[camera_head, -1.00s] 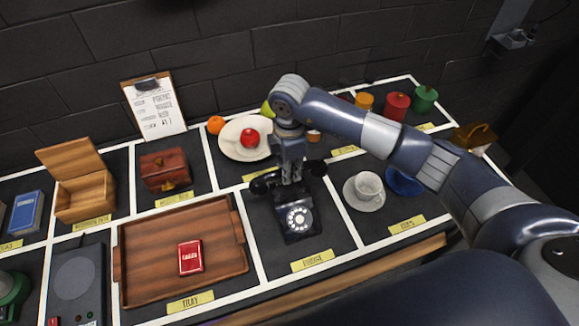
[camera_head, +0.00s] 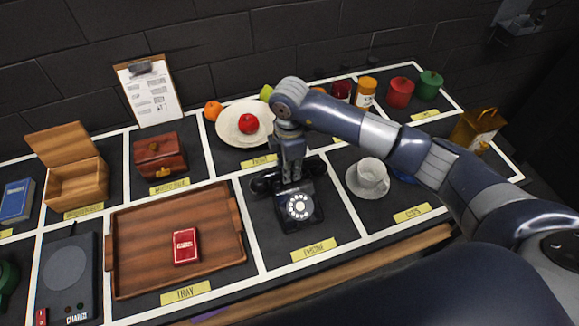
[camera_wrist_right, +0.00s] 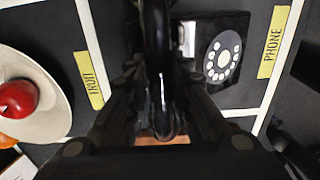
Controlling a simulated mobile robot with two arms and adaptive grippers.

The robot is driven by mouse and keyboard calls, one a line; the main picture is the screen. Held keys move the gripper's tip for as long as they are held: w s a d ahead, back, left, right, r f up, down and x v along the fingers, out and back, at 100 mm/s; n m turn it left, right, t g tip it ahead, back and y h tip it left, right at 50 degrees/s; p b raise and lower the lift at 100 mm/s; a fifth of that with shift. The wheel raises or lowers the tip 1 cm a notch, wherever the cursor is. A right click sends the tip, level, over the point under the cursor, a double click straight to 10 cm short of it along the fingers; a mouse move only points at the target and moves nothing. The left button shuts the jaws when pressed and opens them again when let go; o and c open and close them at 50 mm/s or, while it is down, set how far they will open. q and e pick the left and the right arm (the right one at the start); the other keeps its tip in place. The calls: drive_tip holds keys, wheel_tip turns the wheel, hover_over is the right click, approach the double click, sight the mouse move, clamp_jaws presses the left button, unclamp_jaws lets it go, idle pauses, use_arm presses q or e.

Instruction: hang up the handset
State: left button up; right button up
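The black rotary phone (camera_head: 300,208) stands in the marked phone section, its pale dial facing the front. Its dial also shows in the right wrist view (camera_wrist_right: 222,58). My right gripper (camera_head: 292,178) points down at the back of the phone and is shut on the black handset (camera_head: 263,183). In the right wrist view the handset (camera_wrist_right: 159,60) runs between the fingers of my right gripper (camera_wrist_right: 160,100). The handset lies across the back of the phone, at about cradle height. The gripper hides the cradle, so I cannot tell whether they touch. My left gripper is not in view.
To the left is a wooden tray (camera_head: 128,282) with a red card box (camera_head: 186,246). Behind stands a fruit plate (camera_head: 232,134) with a red apple (camera_head: 248,124). A white cup (camera_head: 371,174) on a saucer stands close on the right.

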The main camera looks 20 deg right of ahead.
drive_tip(key=o, duration=0.4)
